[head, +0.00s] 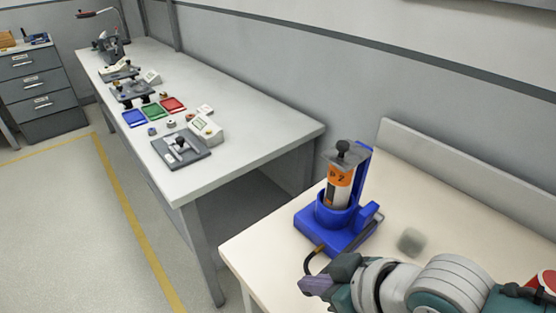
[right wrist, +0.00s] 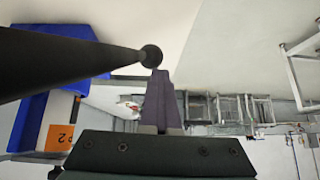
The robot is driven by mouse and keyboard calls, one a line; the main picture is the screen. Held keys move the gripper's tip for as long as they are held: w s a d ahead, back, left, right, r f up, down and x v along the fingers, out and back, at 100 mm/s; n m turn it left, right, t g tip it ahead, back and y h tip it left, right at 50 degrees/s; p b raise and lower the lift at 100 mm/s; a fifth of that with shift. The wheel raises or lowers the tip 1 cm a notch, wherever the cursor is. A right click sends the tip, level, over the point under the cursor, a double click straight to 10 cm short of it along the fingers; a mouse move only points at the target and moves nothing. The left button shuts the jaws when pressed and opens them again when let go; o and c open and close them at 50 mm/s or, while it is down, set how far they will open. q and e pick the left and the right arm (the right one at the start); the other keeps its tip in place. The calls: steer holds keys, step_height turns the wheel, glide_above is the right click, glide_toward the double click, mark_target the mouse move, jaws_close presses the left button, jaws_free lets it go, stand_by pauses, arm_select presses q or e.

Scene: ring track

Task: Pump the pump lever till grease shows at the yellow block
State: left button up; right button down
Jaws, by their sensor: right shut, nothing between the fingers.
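The grease pump (head: 322,238) is a blue stand on the near table, holding an upright cartridge (head: 340,185) with an orange "P 2" label. My right gripper (head: 314,286) is shut and empty, in front of the pump. Its purple fingers (right wrist: 160,98) are together. My left gripper is out of view. I cannot make out a yellow block or grease.
A blurred grey-green patch (head: 411,241) shows on the near table (head: 262,248). A long grey bench (head: 250,128) with fixtures and coloured trays stands behind left.

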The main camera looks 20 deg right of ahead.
steer(key=shift+s+f, duration=0.4)
steer(key=shift+f, duration=0.1)
steer(key=s+r+p, duration=0.3)
steer(key=r, duration=0.3)
steer(key=s+a+r+p, duration=0.1)
steer(key=s+r+p, duration=0.2)
steer(key=r, duration=0.3)
steer(key=shift+a+r+p, duration=0.15)
steer(key=shift+p, duration=0.45)
